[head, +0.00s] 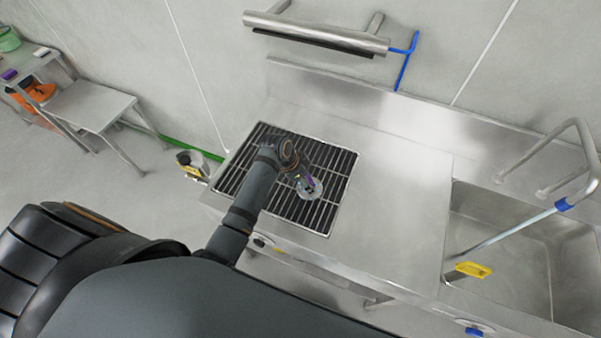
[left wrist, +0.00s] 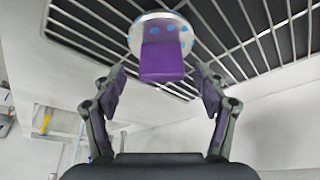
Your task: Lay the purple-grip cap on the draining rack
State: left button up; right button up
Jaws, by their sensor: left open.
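The purple-grip cap is a pale round disc with a purple grip block (left wrist: 161,62) and blue spots. In the head view the cap (head: 309,188) lies on the bars of the draining rack (head: 330,212), towards its right part. The rack (left wrist: 85,22) also shows in the left wrist view, behind the cap. My left gripper (left wrist: 160,86) is open, its two purple-padded fingers apart on either side, just short of the grip and not touching it. In the head view my left gripper (head: 304,175) is over the rack beside the cap, partly hidden by the wrist. My right gripper is not in view.
The rack is set in a steel counter (head: 400,170) with bare room to its right. A steel rail (head: 315,33) is on the wall behind. A small table (head: 92,103) stands at the left.

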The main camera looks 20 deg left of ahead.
pick_arm(q)
jog(key=b+v, duration=0.1)
jog(key=v, duration=0.7)
jog(key=shift+s+a+r, duration=0.15)
jog(key=shift+s+r, duration=0.05)
jog(key=shift+r, duration=0.15)
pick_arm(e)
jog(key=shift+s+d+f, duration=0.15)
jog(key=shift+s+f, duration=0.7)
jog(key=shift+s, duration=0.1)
pick_arm(q)
jog(key=shift+f, duration=0.1)
